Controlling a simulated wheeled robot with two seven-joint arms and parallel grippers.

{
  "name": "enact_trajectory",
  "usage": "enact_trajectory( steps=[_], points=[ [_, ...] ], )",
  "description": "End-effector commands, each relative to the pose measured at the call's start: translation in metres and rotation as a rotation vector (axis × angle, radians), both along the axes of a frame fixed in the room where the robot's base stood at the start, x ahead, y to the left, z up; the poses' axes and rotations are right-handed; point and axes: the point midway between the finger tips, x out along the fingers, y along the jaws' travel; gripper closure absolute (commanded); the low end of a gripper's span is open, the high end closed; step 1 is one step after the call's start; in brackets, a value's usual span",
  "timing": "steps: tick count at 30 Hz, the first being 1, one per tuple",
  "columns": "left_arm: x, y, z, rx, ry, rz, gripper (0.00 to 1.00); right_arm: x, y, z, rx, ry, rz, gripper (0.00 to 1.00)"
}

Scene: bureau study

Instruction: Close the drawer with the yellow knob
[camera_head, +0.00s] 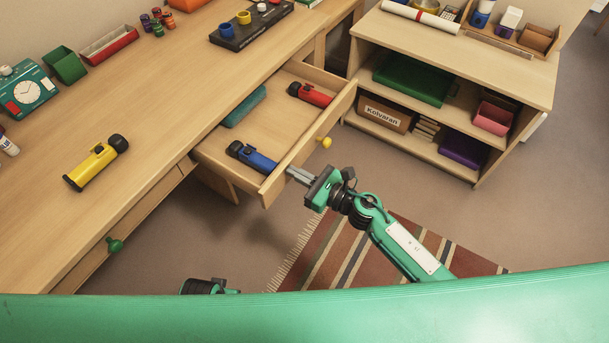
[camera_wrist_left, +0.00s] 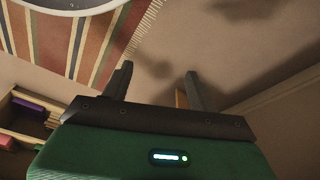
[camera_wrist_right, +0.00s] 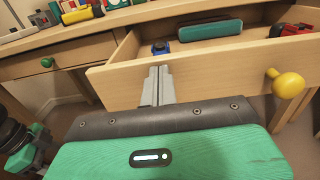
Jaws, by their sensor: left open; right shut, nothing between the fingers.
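The drawer (camera_head: 296,148) with the yellow knob (camera_head: 325,142) stands pulled out from the desk. Its front (camera_wrist_right: 205,76) and the yellow knob (camera_wrist_right: 289,85) also show in the right wrist view.
A second drawer with a green knob (camera_head: 114,245) is shut at the left. A low shelf (camera_head: 455,64) stands beyond the open drawer. A striped rug (camera_head: 350,250) lies on the floor.

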Motion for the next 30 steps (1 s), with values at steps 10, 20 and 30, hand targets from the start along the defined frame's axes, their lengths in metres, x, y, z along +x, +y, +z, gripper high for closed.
enact_trajectory(
  steps=[10, 20, 30],
  points=[
    [0.0, 0.0, -0.001, 0.0, 0.0, 0.0, 0.4, 0.001, 0.001, 0.0, 0.0, 0.0, 0.0, 1.0],
    [0.004, -0.001, 0.012, -0.003, -0.017, 0.0, 0.4, 0.026, 0.036, -0.001, 0.001, -0.003, 0.001, 1.0],
    [0.009, 0.0, 0.058, -0.012, -0.073, 0.001, 0.4, 0.079, 0.11, -0.003, 0.001, -0.004, 0.002, 1.0]
  ],
)
